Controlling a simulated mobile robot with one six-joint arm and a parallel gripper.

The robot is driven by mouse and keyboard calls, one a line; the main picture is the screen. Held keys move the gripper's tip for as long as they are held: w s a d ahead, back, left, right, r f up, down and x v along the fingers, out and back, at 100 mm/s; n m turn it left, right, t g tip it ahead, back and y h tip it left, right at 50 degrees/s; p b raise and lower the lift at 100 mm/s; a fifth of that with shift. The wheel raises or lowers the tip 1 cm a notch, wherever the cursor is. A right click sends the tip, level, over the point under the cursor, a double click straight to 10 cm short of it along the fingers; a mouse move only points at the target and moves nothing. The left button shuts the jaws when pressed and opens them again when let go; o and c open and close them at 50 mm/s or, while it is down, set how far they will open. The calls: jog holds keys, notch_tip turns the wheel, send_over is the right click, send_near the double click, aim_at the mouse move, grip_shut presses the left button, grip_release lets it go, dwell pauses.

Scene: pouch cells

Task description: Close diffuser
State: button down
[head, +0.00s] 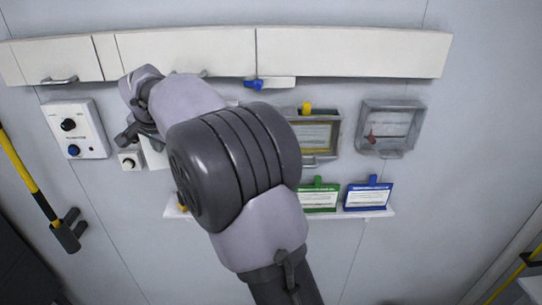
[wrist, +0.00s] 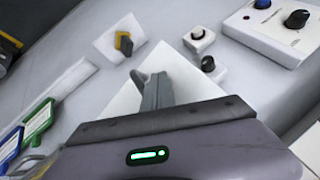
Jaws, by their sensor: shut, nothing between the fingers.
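No part is clearly marked as the diffuser, so I cannot tell which thing it is. My gripper (wrist: 155,92) is shut and empty, in front of a white square plate (wrist: 118,105) on the wall. I cannot tell whether the fingers touch the plate, and they hide part of it. In the head view my gripper (head: 125,140) is at the left end of my arm, near a small white knob unit (head: 130,161). The wrist view shows two small knobs (wrist: 199,38) (wrist: 208,64) right of the fingers and a yellow-and-black knob (wrist: 124,43) beyond them.
A control box (head: 78,130) with black and blue knobs is at left.

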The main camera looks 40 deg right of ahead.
jog(key=shift+w+d+m+h+p, duration=0.15)
jog(key=shift+w+m+h+p, duration=0.15)
jog(key=shift+w, duration=0.35)
jog(key=shift+w+d+m+h+p, duration=0.2)
jog(key=shift+w+m+p, duration=0.25)
jog(key=shift+w, duration=0.2)
jog(key=shift+w+d+m+h+p, duration=0.2)
jog(key=shift+w+m+p, duration=0.15)
jog(key=shift+w, duration=0.3)
